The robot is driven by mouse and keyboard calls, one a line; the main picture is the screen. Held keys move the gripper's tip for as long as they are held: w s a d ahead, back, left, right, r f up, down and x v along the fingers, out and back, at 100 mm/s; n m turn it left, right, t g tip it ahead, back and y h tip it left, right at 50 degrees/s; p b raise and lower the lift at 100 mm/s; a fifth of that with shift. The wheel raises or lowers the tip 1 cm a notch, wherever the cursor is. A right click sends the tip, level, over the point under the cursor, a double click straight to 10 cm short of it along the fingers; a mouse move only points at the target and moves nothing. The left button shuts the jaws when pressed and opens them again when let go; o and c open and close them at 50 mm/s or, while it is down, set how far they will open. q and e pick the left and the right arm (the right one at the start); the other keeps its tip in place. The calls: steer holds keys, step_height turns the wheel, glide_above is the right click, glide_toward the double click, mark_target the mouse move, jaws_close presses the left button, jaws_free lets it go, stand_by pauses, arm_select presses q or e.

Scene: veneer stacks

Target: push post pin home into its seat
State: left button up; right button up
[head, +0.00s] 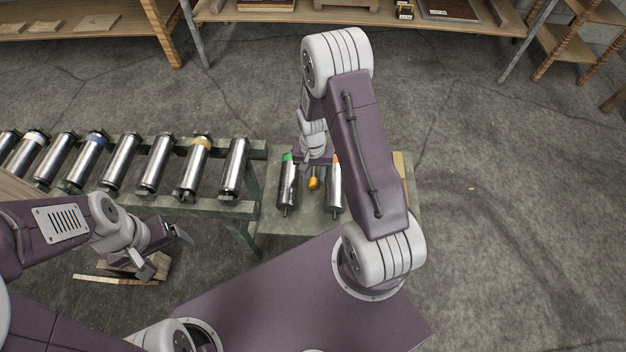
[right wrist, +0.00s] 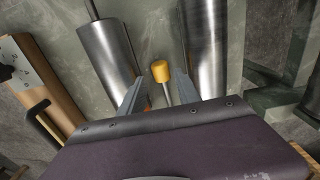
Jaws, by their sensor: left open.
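A pin with a yellow head (head: 314,184) is on the small grey-green table (head: 306,222), between two steel rollers. In the right wrist view the yellow head (right wrist: 160,71) and its thin silver shank show between my right fingers, apart from both. My right gripper (right wrist: 162,88) is open around the line of the pin. Its fingers are mostly hidden by the wrist in the head view. The foot of the shank and any seat are hidden. My left gripper (head: 168,252) is open and empty, left of the table and away from the pin.
A green-tipped roller (head: 287,188) and an orange-tipped roller (head: 334,188) lie close on either side of the pin. A roller conveyor (head: 160,205) runs to the left. Wooden shelving (head: 370,14) stands at the back. Floor at the right is clear.

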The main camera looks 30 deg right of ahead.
mark_target(313, 181)
step_height(313, 181, down, 4)
steer(key=shift+w+f+b, duration=0.1)
steer(key=shift+b, duration=0.75)
steer(key=shift+f, duration=0.45)
steer(key=shift+r, duration=0.1)
steer(key=shift+c, duration=0.2)
jaws_close()
